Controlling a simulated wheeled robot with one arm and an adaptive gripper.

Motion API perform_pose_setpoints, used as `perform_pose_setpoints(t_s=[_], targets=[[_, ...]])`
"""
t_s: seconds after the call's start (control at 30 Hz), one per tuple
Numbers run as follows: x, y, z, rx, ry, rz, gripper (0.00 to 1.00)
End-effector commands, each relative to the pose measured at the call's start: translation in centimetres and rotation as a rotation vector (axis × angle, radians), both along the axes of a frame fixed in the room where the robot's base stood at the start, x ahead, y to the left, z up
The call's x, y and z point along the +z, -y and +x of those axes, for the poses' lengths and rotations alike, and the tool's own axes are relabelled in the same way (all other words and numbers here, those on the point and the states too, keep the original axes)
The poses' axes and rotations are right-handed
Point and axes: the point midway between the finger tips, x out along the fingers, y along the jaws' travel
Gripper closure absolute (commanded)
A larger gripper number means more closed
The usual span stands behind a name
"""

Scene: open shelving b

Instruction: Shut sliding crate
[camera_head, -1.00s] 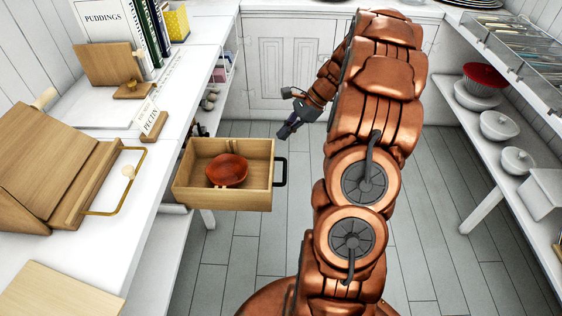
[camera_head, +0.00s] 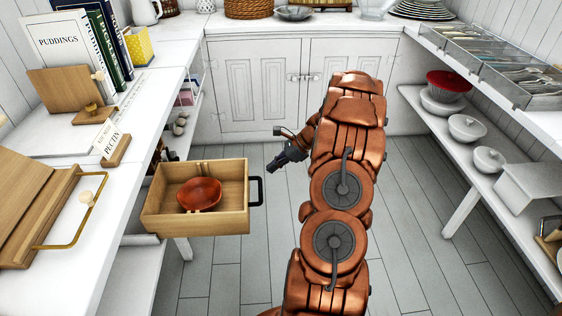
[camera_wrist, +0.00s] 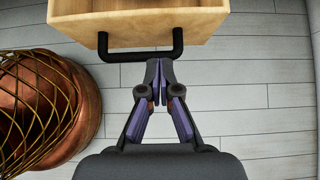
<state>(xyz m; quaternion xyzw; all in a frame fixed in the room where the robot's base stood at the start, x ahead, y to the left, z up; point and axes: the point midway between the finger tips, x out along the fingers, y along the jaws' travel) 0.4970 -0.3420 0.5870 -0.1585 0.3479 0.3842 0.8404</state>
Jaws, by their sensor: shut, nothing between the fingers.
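The sliding crate (camera_head: 220,222) is an open-topped wooden drawer that sticks out from under the left counter. A reddish-brown bowl (camera_head: 200,194) sits inside it. A black handle (camera_head: 257,191) is on its right-hand front face. My gripper (camera_head: 271,168) is just right of and slightly beyond the handle, over the floor. In the wrist view, the gripper (camera_wrist: 160,64) is shut and empty, its tips close to the black handle (camera_wrist: 141,56). The crate's front (camera_wrist: 138,27) fills the top there. Whether the tips touch the handle cannot be told.
The left counter (camera_head: 120,205) holds a wooden board with a brass handle (camera_head: 72,234) and several books (camera_head: 65,48). The right shelf (camera_head: 425,118) carries lidded white pots (camera_head: 467,128). Grey plank floor (camera_head: 225,275) is clear between them.

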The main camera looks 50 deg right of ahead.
Motion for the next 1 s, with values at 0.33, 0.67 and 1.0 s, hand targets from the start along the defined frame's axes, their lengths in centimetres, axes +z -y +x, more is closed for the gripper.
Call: perform_pose_setpoints(t_s=[0.33, 0.67, 1.0], targets=[[-2.5, -3.6, 3.0, 0.002, -0.001, 0.0, 1.0], [-2.4, -4.8, 4.1, 0.0, -0.001, -0.001, 1.0], [-2.3, -4.8, 4.2, -0.002, 0.0, -0.001, 1.0]])
